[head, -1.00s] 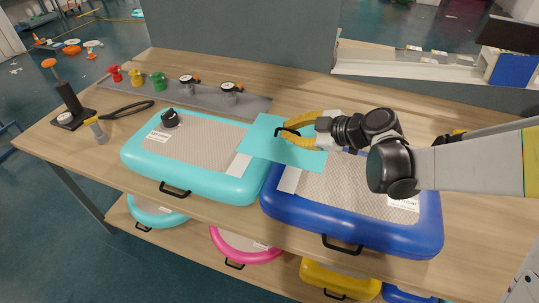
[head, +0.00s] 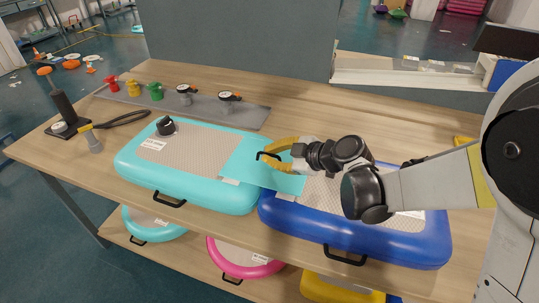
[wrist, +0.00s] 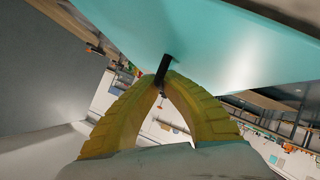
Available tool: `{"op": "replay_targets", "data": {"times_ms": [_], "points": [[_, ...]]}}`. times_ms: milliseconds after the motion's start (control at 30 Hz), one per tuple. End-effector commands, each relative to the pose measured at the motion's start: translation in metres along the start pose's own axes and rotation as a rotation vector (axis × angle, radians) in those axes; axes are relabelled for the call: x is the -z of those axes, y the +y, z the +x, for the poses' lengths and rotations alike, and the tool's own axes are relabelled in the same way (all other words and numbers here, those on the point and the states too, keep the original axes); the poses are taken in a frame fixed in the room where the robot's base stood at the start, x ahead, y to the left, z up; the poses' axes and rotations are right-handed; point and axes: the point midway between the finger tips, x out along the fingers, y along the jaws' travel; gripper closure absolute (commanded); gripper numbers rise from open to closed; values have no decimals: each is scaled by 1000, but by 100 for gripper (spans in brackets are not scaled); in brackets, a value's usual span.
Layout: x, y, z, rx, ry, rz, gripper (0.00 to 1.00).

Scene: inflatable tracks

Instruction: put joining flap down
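The joining flap (head: 236,160) is a flat turquoise sheet with a small black handle. It lies across the gap between the turquoise inflatable track (head: 190,190) on the left and the dark blue one (head: 390,235) on the right, hiding most of the white strips on their facing edges. I cannot tell whether it touches both tops. My gripper (head: 263,157) has yellow fingers and comes in from the right. The wrist view shows its fingertips (wrist: 162,80) closed together on the black handle (wrist: 164,66), beneath the flap's broad face (wrist: 220,40).
A black knob (head: 165,126) stands on the turquoise track. A grey rail (head: 205,108) with coloured valves and gauges lies behind. More inflatables (head: 240,265) lie on the lower shelf. A grey panel stands behind the table.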

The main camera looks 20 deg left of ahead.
Motion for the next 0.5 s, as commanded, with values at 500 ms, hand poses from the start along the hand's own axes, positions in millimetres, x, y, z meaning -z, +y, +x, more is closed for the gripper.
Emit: {"op": "replay_targets", "data": {"times_ms": [500], "points": [[-4, -3, 3, 0, 0, 0, 73]]}}
